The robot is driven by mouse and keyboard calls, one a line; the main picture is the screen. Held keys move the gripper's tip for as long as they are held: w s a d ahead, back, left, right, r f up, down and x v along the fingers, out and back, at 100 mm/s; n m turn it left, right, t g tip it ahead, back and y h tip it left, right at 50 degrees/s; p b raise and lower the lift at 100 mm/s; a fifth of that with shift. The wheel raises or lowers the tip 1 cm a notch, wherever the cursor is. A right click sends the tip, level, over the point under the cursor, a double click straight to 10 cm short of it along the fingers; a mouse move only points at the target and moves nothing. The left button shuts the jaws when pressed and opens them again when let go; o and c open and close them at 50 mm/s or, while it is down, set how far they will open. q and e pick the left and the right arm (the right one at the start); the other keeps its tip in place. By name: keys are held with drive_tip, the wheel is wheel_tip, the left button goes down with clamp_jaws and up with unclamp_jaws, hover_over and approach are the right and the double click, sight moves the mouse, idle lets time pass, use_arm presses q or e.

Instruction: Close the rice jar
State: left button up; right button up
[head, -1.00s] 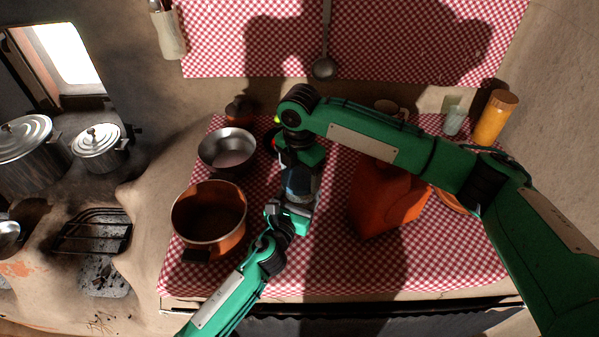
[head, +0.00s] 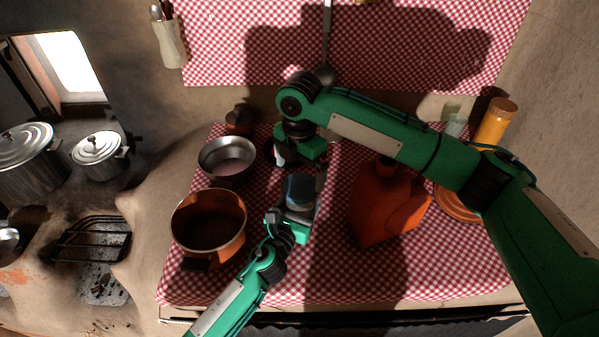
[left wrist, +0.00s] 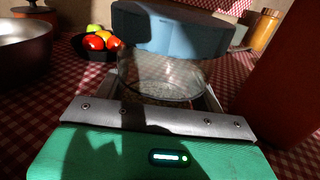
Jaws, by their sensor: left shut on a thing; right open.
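The rice jar is clear glass with pale grains inside, seen in the left wrist view (left wrist: 160,82). Its blue lid (left wrist: 170,30) rests on top, reaching past the jar's right side; I cannot tell whether it is fully seated. In the head view the blue lid (head: 299,187) shows from above, mostly hiding the jar. My left gripper (head: 294,210) is shut on the jar low down, from the front. My right gripper (head: 301,166) is open and empty, just behind and above the lid, apart from it.
An orange jerrycan (head: 385,205) stands close right of the jar. A copper pot (head: 209,225) and a steel bowl (head: 227,158) are on the left. A dark bowl of fruit (left wrist: 98,43) lies behind. An orange-yellow bottle (head: 494,122) stands back right.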

sight(300, 185)
drive_tip(key=shift+r+n, duration=1.7)
drive_tip(key=shift+n, duration=0.3)
wheel_tip(300, 185, down, 8)
drive_tip(key=shift+f, duration=0.1)
drive_tip(key=c, duration=0.9)
drive_tip(key=shift+m, duration=1.7)
drive_tip(key=shift+c, duration=0.2)
